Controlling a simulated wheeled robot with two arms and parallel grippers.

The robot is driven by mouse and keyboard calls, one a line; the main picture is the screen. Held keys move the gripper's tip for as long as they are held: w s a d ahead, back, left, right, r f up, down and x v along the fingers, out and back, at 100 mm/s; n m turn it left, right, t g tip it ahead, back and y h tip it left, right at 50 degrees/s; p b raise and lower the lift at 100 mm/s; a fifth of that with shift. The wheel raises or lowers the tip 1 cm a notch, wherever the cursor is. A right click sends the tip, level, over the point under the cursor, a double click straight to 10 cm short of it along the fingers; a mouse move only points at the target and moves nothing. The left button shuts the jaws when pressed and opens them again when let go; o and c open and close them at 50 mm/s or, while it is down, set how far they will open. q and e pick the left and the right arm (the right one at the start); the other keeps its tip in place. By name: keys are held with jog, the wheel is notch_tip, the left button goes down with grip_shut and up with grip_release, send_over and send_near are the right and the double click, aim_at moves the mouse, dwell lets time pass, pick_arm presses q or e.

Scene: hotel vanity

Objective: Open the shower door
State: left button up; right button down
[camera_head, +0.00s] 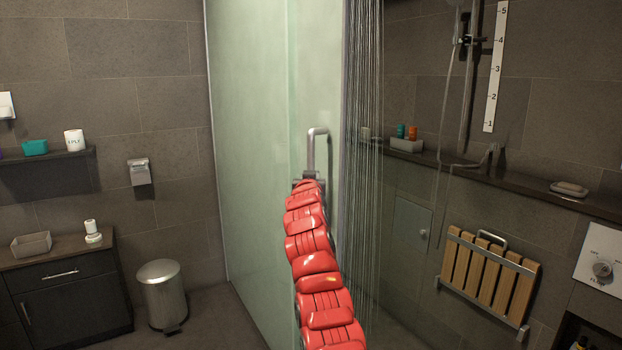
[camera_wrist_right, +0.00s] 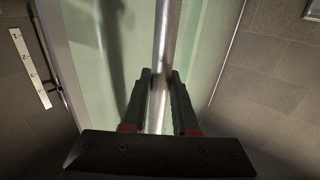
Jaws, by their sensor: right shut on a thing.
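The shower door (camera_head: 312,80) is a pale green frosted glass panel in the middle of the head view. Its upright metal handle (camera_head: 312,152) has a bent top. My red right arm reaches up from the bottom to my right gripper (camera_head: 307,183), which is at the handle and partly hidden by the arm. In the right wrist view, my right gripper (camera_wrist_right: 159,88) is shut around the handle's metal bar (camera_wrist_right: 163,40), with a black finger on each side. Green glass (camera_wrist_right: 205,50) shows behind the bar. My left gripper is not in view.
Another frosted glass panel (camera_head: 245,100) is at the left. Thin streams of water (camera_head: 362,100) fall at the right of the door. A slatted wooden seat (camera_head: 487,273) is on the right wall. A metal bin (camera_head: 163,295) and dark cabinet (camera_head: 75,300) stand at left.

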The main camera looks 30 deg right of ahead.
jog(key=c, duration=0.7)
grip_release()
jog(key=shift+s+r, duration=0.1)
jog(key=shift+r, duration=0.15)
jog(key=b+v, duration=0.1)
jog(key=v, duration=1.6)
jog(key=shift+s+a, duration=0.1)
jog(key=shift+s, duration=0.05)
